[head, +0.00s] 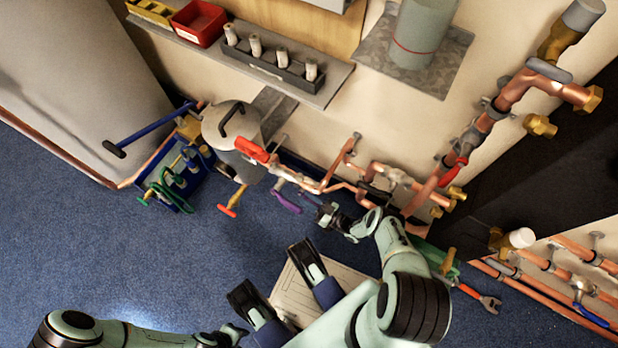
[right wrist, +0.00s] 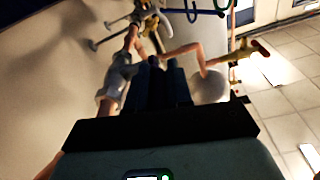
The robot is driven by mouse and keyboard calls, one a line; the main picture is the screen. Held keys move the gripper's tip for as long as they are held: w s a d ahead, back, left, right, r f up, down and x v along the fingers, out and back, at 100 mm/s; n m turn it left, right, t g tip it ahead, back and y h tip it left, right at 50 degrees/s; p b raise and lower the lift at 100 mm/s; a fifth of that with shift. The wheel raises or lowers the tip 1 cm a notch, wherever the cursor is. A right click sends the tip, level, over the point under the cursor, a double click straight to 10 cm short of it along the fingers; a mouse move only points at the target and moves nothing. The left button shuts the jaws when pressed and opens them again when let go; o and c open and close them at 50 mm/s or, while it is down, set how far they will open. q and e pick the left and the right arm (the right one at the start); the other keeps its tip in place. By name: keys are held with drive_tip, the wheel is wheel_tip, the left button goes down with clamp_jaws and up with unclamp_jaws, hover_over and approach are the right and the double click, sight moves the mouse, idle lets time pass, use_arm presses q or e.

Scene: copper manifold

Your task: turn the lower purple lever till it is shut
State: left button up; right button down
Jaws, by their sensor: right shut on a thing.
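A purple lever (head: 286,202) hangs in plain view from the copper pipework, left of my right gripper. A second purple piece (head: 310,199) shows right at the tips of my right gripper (head: 322,211) and looks like the lever it holds. This gripper is shut; its dark fingers hide most of what is between them. In the right wrist view the closed fingers (right wrist: 168,82) point at the pipes, and the lever is hidden. My left gripper (head: 226,336) is low in the head view, away from the pipes; its jaws are too small and dark to read.
A red lever (head: 251,150) and an orange-handled valve (head: 229,211) sit left of the purple levers. A grey tank (head: 231,128) and a blue crate (head: 182,190) stand further left. Copper pipes (head: 440,185) run close on the right.

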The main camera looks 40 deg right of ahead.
drive_tip(key=c, duration=1)
unclamp_jaws()
drive_tip(key=shift+c, duration=0.2)
drive_tip(key=v, duration=1.3)
drive_tip(key=shift+s+p, duration=0.2)
drive_tip(key=shift+p, duration=0.1)
drive_tip(key=shift+d+f, duration=0.1)
